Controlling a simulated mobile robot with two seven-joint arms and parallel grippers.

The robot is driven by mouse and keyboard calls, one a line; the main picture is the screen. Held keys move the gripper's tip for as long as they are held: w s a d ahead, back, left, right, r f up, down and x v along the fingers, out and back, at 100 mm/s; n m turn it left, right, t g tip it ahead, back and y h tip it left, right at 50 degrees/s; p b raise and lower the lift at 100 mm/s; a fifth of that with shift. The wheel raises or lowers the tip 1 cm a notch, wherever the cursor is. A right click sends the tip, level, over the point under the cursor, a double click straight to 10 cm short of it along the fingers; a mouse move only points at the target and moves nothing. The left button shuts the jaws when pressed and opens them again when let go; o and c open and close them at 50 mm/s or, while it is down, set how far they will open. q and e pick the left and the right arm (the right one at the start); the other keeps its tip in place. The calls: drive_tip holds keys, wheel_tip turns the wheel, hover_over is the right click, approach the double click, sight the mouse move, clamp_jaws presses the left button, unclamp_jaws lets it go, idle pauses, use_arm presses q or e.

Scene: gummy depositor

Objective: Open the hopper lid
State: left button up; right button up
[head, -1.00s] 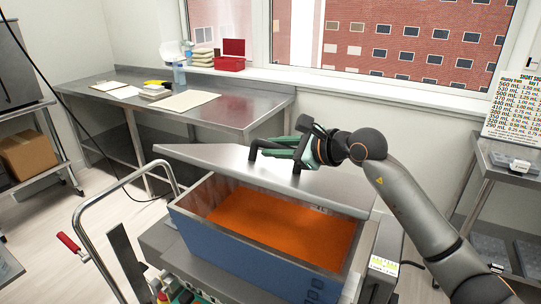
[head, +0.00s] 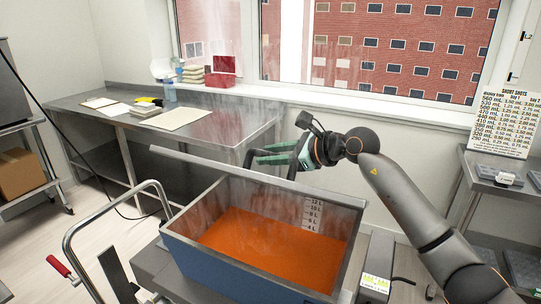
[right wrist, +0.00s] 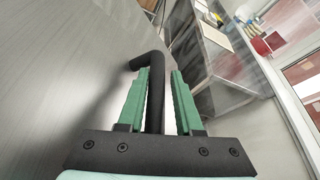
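The hopper (head: 240,268) is a blue, open-topped box with orange material (head: 270,245) inside. Its grey metal lid (head: 250,176) is tilted up and shows nearly edge-on along the far side. In the right wrist view, the lid's flat face (right wrist: 65,90) fills the left side. My right gripper (head: 276,155) is behind the lid's top edge. The black lid handle (right wrist: 154,85) lies between its green fingers (right wrist: 160,85), which are closed in around it, with a thin gap visible on one side. My left gripper is out of view.
A cart handle (head: 108,212) is at the left. Another steel table (head: 505,188) is at the right.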

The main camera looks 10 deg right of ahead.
drive_tip(key=shift+o, duration=1.4)
drive_tip(key=shift+s+d+r, duration=0.15)
drive_tip(key=shift+s+d, duration=0.1)
drive_tip(key=shift+d, duration=0.15)
drive_tip(key=b+v, duration=0.3)
drive_tip(key=v, duration=0.7)
drive_tip(key=shift+s+d+r, duration=0.1)
drive_tip(key=shift+s+d, duration=0.1)
drive_tip(key=shift+s, duration=0.05)
drive_tip(key=shift+s+d+r, duration=0.2)
drive_tip(key=shift+s+d, duration=0.05)
drive_tip(key=shift+s, duration=0.05)
